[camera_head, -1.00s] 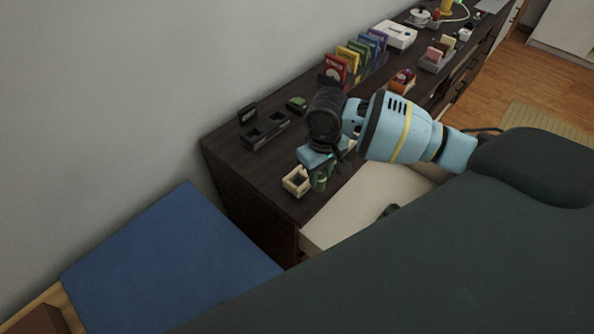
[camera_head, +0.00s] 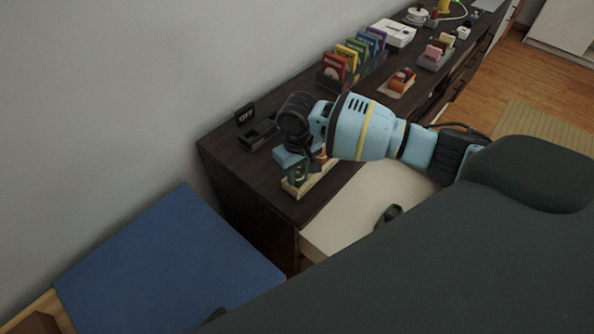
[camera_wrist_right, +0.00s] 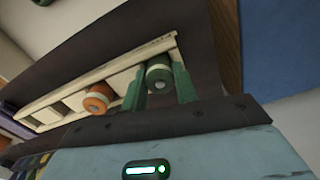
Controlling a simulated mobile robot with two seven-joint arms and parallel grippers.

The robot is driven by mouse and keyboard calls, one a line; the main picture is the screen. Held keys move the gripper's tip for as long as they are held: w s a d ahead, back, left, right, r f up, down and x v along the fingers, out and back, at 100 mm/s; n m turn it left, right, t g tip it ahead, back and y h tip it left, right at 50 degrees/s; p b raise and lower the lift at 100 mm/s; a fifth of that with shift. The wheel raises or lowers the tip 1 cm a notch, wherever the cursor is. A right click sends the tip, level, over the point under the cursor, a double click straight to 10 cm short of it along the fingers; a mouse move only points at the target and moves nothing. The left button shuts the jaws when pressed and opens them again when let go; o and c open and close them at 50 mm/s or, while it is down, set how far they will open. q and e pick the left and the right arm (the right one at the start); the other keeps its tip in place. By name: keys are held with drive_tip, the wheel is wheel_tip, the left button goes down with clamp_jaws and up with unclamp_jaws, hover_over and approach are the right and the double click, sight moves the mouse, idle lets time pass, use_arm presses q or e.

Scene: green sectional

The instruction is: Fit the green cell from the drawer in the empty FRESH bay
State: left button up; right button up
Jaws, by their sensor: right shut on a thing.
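My right gripper (camera_head: 300,172) is low over the near end of the cream tray (camera_head: 315,183) on the dark cabinet top. In the right wrist view its two green fingers (camera_wrist_right: 158,88) are shut on a green cell (camera_wrist_right: 159,77) with a pale band. The cell is at the end bay of the tray (camera_wrist_right: 140,53); I cannot tell whether it is fully seated. An orange cell (camera_wrist_right: 98,100) is in the same tray, further along. The open drawer (camera_head: 350,210) has a pale inside, with a dark green object (camera_head: 388,215) in it. My left gripper is out of view.
A black holder (camera_head: 258,135) and an OFF sign (camera_head: 245,113) stand behind the gripper. A rack of coloured cases (camera_head: 350,60), an orange item on a small tray (camera_head: 402,80) and a white box (camera_head: 393,33) are further along. A blue surface (camera_head: 165,265) lies left of the cabinet.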

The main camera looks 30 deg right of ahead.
sight(297, 173)
idle(0.3)
drive_tip(key=o, duration=1.1)
drive_tip(key=shift+c, duration=0.2)
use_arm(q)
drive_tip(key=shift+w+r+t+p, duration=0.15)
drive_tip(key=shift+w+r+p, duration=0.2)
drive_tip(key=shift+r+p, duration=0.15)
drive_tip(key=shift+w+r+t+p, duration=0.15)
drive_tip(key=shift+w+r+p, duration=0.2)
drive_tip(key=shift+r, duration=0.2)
use_arm(e)
wheel_tip(297, 173, up, 12)
